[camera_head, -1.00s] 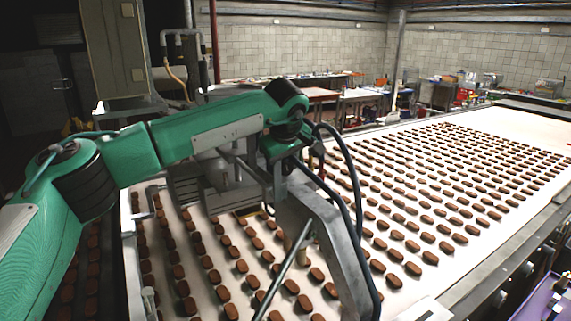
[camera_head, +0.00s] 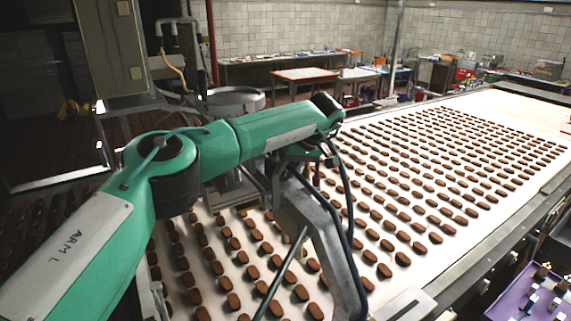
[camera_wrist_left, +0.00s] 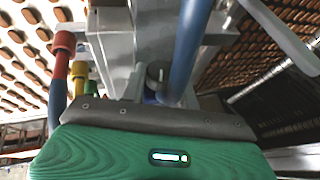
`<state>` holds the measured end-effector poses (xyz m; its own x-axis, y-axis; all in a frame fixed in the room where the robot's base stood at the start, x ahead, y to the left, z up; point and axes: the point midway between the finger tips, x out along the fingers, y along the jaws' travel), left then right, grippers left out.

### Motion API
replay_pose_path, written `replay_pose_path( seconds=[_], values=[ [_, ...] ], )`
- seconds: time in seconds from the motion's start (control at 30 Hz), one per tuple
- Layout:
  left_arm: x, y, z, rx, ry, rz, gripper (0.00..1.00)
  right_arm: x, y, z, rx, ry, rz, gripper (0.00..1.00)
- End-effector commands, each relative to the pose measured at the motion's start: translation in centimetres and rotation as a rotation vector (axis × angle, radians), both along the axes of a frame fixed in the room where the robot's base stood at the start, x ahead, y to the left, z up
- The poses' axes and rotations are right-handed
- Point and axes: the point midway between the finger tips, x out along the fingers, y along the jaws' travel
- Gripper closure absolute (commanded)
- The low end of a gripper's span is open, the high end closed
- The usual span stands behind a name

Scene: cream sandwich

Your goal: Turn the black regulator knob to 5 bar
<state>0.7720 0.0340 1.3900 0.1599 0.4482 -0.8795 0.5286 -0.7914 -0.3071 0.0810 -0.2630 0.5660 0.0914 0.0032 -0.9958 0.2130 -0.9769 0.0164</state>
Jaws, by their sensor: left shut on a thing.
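The left wrist view shows the green wrist housing, grey metal, a blue tube (camera_wrist_left: 187,50), a red fitting (camera_wrist_left: 64,43) and a yellow fitting (camera_wrist_left: 79,68). My right gripper is not in view.
A wide white conveyor belt (camera_head: 520,115) carries many rows of brown bars below and right of my arm. A purple tray (camera_head: 512,295) with small parts is at the lower right. A grey cabinet (camera_head: 95,45) stands at the upper left. Worktables stand at the back.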

Motion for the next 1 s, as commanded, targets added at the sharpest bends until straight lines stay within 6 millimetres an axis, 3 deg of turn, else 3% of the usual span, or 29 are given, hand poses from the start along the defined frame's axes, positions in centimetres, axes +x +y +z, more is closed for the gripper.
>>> replay_pose_path(
  seconds=[0.67,0.7,0.77,1.0],
  values=[
    [0.1,-0.06,0.0,0.043,0.025,-0.001,0.92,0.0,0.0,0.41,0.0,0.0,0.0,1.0],
    [0.1,-0.06,0.0,0.042,0.026,-0.001,0.61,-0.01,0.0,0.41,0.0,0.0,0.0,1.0],
    [0.1,-0.06,0.0,0.042,0.026,-0.001,0.5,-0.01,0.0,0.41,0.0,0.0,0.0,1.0],
    [0.09,-0.06,-0.02,0.042,0.027,0.0,0.48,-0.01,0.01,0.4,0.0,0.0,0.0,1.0]
  ],
)
